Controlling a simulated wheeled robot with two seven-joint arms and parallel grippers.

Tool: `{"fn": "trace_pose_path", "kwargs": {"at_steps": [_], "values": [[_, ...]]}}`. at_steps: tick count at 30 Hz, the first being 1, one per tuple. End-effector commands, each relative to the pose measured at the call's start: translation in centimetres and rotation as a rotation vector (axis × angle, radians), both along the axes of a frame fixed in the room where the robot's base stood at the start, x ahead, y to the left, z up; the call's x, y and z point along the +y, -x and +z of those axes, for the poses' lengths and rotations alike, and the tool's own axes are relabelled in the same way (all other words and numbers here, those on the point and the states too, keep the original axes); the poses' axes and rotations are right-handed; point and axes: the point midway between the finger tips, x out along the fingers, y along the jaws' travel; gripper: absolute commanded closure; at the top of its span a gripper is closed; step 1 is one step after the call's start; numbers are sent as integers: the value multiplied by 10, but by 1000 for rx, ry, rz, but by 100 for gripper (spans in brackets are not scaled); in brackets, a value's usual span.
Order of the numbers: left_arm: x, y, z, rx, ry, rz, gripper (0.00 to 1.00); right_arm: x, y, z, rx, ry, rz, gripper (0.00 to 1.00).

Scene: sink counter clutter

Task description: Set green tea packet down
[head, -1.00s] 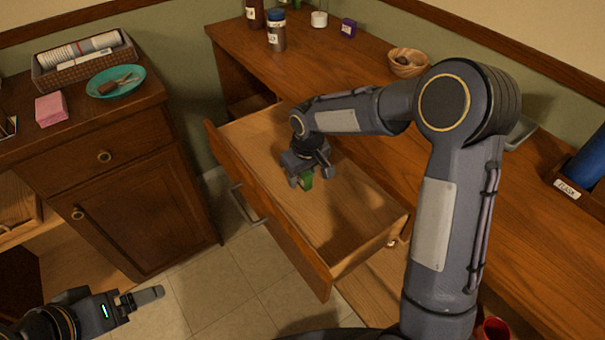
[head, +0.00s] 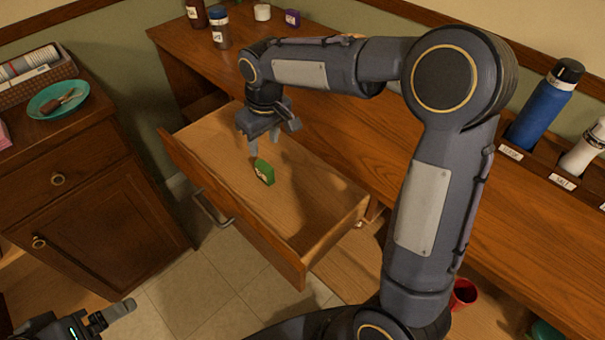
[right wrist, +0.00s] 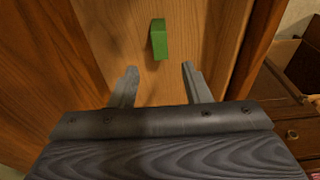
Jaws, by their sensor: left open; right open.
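The green tea packet (head: 264,172) lies in the open wooden drawer (head: 300,211), on its bare floor. It also shows in the right wrist view (right wrist: 159,40), beyond the fingertips and between their lines. My right gripper (head: 265,143) is open and empty, a little above and behind the packet, apart from it. Its two fingers show spread in the right wrist view (right wrist: 158,78). My left gripper (head: 112,315) is at the lower left of the head view, over the floor, open and empty, partly cut off by the frame edge.
The long wooden counter (head: 350,145) holds bottles at its far end and a blue flask (head: 545,108) at right. A teal plate (head: 58,99) and a basket (head: 38,74) stand on the left cabinet. A red cup (head: 463,294) is at lower right. The drawer is otherwise clear.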

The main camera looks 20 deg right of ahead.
Motion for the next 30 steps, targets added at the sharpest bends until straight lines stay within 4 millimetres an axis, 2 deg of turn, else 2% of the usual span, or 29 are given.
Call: {"fn": "trace_pose_path", "kwargs": {"at_steps": [2,5,8,12,15,18,21,24,30], "values": [[0,0,0,0,0,0,15,-4,6,4,-4,-9,-10,57],[0,0,0,0,0,0,15,-18,27,17,-23,-43,-47,57],[0,0,0,0,0,0,15,-38,67,35,-54,-103,-112,57],[0,0,0,0,0,0,15,-58,137,47,-112,-208,-223,57],[0,0,0,0,0,0,15,-63,184,45,-156,-279,-300,57],[0,0,0,0,0,0,15,-60,221,36,-195,-341,-366,57],[0,0,0,0,0,0,15,-55,246,26,-227,-388,-415,57],[0,0,0,0,0,0,15,-50,260,19,-248,-416,-443,57],[0,0,0,0,0,0,15,-48,266,15,-255,-431,-457,57]]}}
